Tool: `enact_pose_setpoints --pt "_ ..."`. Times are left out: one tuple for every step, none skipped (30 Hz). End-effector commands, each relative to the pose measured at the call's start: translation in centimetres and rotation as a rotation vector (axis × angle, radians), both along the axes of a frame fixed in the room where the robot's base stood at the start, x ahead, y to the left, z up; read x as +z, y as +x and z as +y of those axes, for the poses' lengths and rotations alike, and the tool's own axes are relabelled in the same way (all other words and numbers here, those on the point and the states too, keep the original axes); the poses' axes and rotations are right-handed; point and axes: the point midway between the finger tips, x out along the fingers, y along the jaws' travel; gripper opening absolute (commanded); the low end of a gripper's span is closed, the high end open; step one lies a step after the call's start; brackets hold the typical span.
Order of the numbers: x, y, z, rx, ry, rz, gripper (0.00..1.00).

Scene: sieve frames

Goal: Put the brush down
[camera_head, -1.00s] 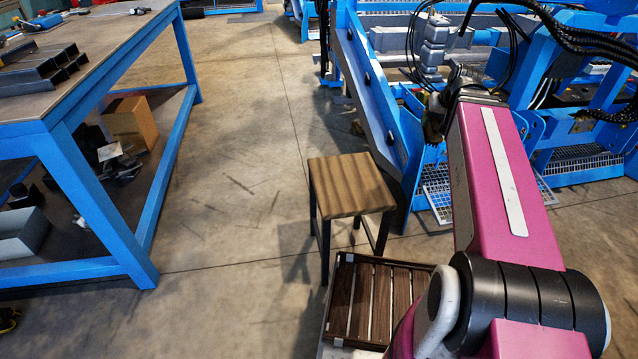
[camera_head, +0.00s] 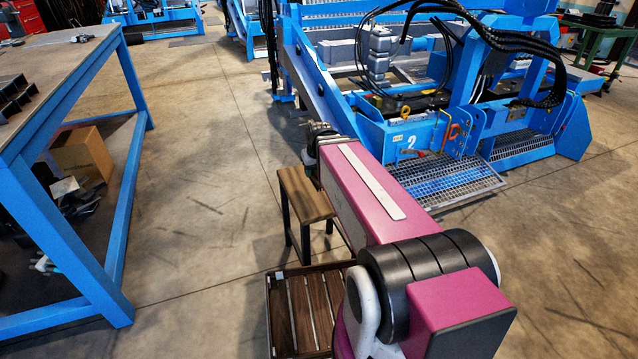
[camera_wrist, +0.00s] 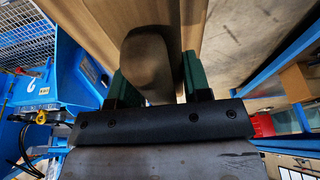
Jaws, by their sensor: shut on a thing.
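The brush shows only in the wrist view, as a rounded brown-grey end (camera_wrist: 148,62) between the two green fingertips of my gripper (camera_wrist: 157,85). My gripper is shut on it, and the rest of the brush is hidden. A small wooden stool (camera_head: 298,194) stands on the floor in the head view, under the far end of my arm. My gripper is hidden there behind the arm. Wooden boards that look like the stool top (camera_wrist: 95,18) fill the upper middle of the wrist view behind the brush. I cannot tell whether the brush touches them.
A slatted dark wooden crate (camera_head: 300,318) sits in front of the stool. A blue-framed workbench (camera_head: 105,285) stands at the left. A large blue machine (camera_head: 400,135) with metal grating is behind and to the right. Open concrete floor lies between bench and stool.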

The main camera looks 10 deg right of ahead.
Motion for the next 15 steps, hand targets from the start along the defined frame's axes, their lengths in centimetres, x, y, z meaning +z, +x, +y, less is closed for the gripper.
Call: enact_pose_setpoints --pt "-0.3 0.3 -0.1 0.001 -0.001 0.001 0.11" --pt "-0.4 0.6 -0.1 0.001 -0.001 0.001 0.11" --pt "-0.7 1.0 -0.2 0.001 -0.002 0.002 0.11" --pt "-0.9 1.4 -0.4 0.001 -0.002 0.002 0.11" --pt "-1.1 1.8 -0.5 0.0 -0.001 0.002 0.11" --pt "-1.5 2.4 -0.7 -0.001 -0.001 0.001 0.11" --pt "-1.8 3.0 -0.9 -0.001 -0.001 0.001 0.11" --pt "-2.1 3.5 -1.0 -0.001 -0.001 0.0 0.11" --pt "-2.6 4.3 -1.3 -0.002 -0.001 0.001 0.11" --pt "-3.0 4.9 -1.5 -0.001 -0.001 0.001 0.11" --pt "-3.3 5.5 -1.6 -0.001 -0.001 0.001 0.11" --pt "-3.8 6.2 -1.9 0.0 -0.001 0.002 0.11" --pt "-4.2 6.8 -2.1 0.0 -0.001 0.002 0.11" --pt "-4.6 7.3 -2.2 0.0 -0.001 0.002 0.11" --pt "-5.0 8.1 -2.5 -0.001 -0.001 0.001 0.11"
